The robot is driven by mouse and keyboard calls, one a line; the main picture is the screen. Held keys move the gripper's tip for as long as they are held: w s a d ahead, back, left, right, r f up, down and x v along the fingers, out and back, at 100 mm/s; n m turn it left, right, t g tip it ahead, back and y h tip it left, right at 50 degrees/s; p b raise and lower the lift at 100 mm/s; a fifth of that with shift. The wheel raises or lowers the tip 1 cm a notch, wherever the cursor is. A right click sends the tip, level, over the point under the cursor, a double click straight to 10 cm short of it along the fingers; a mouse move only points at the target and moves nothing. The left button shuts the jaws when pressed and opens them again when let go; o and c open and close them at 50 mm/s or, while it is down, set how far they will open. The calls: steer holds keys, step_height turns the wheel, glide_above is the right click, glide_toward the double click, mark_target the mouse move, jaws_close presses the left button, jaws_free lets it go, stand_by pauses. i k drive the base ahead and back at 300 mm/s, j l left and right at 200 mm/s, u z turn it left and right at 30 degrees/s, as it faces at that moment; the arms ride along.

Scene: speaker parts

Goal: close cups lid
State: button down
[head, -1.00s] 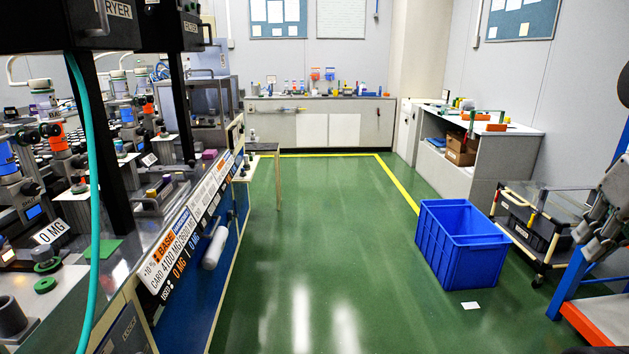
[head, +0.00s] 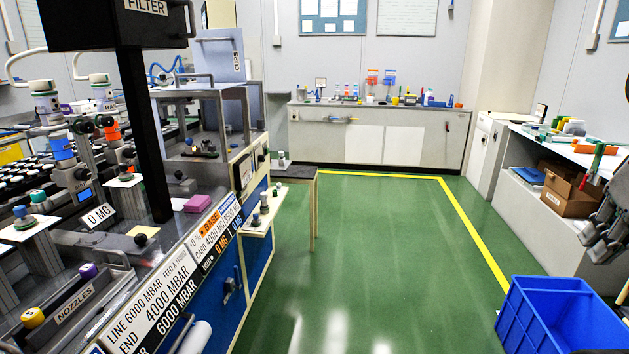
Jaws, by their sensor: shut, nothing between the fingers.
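The cups lid (head: 221,72) is a pale grey-blue panel with a sideways CUPS label. It stands raised, upright, at the far end of the bench on the left. A grey metal frame stands in front of it and hides its lower part. My gripper (head: 590,238) is at the right edge of the head view, partly cut off. It is shut and empty, far from the lid.
The long bench (head: 203,243) with labels and small parts runs along the left. A small side table (head: 300,172) stands at its far end. A blue crate (head: 560,318) is at the lower right. Green floor between them is clear.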

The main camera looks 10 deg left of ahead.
mark_target(219, 52)
steer(key=i+u, duration=0.15)
steer(key=i, duration=0.5)
steer(key=i+l+u, duration=0.15)
steer(key=i, duration=0.45)
